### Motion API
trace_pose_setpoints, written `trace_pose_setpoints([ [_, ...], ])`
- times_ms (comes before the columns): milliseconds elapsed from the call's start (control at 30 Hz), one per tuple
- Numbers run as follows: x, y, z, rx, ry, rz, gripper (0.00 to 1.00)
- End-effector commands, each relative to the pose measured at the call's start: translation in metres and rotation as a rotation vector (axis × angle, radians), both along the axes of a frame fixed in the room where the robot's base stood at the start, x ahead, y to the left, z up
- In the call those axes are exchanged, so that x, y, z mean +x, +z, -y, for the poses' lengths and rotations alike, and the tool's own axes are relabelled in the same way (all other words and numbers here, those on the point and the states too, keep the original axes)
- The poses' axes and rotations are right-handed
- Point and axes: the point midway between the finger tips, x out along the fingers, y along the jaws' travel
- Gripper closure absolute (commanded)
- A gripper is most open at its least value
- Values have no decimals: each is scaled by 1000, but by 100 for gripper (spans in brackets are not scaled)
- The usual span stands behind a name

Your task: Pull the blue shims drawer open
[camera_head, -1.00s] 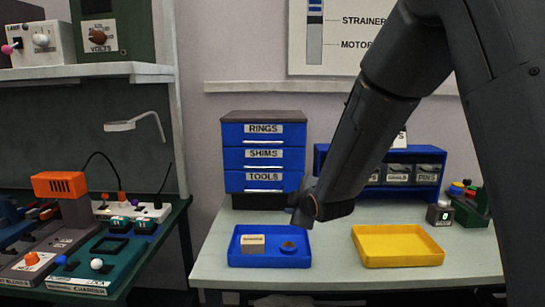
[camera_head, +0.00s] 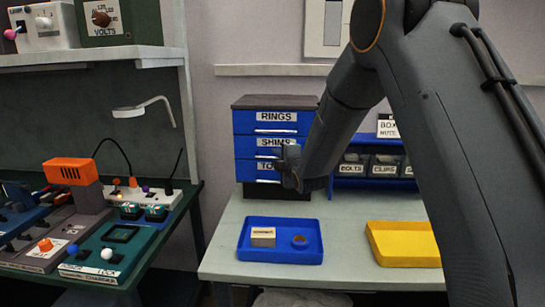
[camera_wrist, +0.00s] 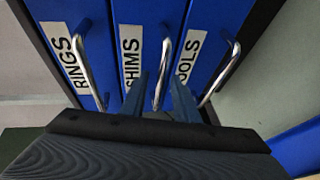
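The blue shims drawer (camera_head: 246,147) is the middle one of three in the cabinet and looks shut. Its label and silver bar handle (camera_wrist: 164,72) show in the wrist view. My gripper (camera_head: 288,165) is in front of the right side of the cabinet, hiding part of the shims and tools fronts. In the wrist view the two fingers of my gripper (camera_wrist: 159,88) are apart, one on each side of the shims handle, with visible gaps. I cannot tell whether the tips touch the drawer front.
The rings drawer (camera_head: 246,122) is above and the tools drawer (camera_head: 243,170) below, each with a bar handle. A blue tray (camera_head: 280,221) and a yellow tray (camera_head: 405,259) sit on the table in front. A blue bin rack (camera_head: 350,183) stands to the right.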

Motion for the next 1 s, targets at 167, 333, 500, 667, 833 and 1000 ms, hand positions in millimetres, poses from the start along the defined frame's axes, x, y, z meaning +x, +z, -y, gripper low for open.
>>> trace_pose_setpoints([
  [167,7,-2,-4,0,2,0,72],
  [333,7,-2,-6,1,3,0,72],
  [500,7,-2,-6,1,4,0,87],
  [667,7,-2,-6,1,4,0,100],
  [833,6,-2,-16,1,8,0,100],
  [1000,-2,-1,-13,-1,12,0,100],
])
